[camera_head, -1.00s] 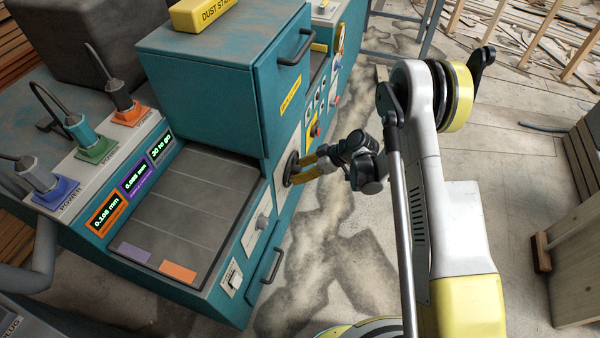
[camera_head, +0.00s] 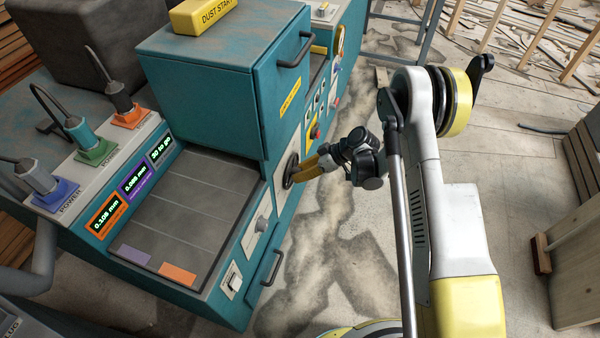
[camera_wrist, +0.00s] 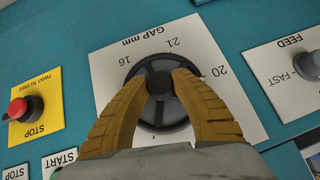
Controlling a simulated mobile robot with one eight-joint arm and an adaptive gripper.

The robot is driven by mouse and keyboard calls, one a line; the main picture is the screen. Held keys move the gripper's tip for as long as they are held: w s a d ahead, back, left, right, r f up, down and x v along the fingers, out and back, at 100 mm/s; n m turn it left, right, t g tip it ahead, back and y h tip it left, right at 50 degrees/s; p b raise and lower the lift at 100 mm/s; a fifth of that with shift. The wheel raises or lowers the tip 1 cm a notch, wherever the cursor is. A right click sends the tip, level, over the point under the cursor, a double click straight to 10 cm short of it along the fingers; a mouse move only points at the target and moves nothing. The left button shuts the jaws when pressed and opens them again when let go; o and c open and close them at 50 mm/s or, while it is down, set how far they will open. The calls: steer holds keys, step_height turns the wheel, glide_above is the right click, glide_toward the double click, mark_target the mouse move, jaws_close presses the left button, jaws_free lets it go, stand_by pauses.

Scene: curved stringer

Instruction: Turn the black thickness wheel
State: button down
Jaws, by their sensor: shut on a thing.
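The black thickness wheel (camera_wrist: 154,66) sits on a white dial plate marked "GAP mm" in the wrist view, with numbers around it. In the head view the wheel (camera_head: 290,170) is seen edge-on at the side of the teal machine (camera_head: 210,80). My gripper (camera_wrist: 160,84) has its two yellow ribbed fingers closed on the wheel's dark central knob. In the head view my gripper (camera_head: 304,170) reaches the wheel from the right. The fingers hide parts of the wheel's rim.
A yellow plate with a red stop button (camera_wrist: 18,108) is left of the wheel in the wrist view, and a FEED knob (camera_wrist: 308,65) is right. Handles (camera_head: 272,266) stick out of the machine's side. Concrete floor (camera_head: 350,250) is clear below my arm.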

steer(key=m+g+y, duration=0.2)
steer(key=g, duration=0.2)
steer(key=shift+w+f+m, duration=0.1)
steer(key=shift+m, duration=0.3)
stand_by(0.4)
steer(key=c, duration=1)
jaws_free()
steer(key=v, duration=1.2)
steer(key=shift+w+d+f, duration=0.1)
steer(key=shift+w+f, duration=0.05)
steer(key=shift+f, duration=0.05)
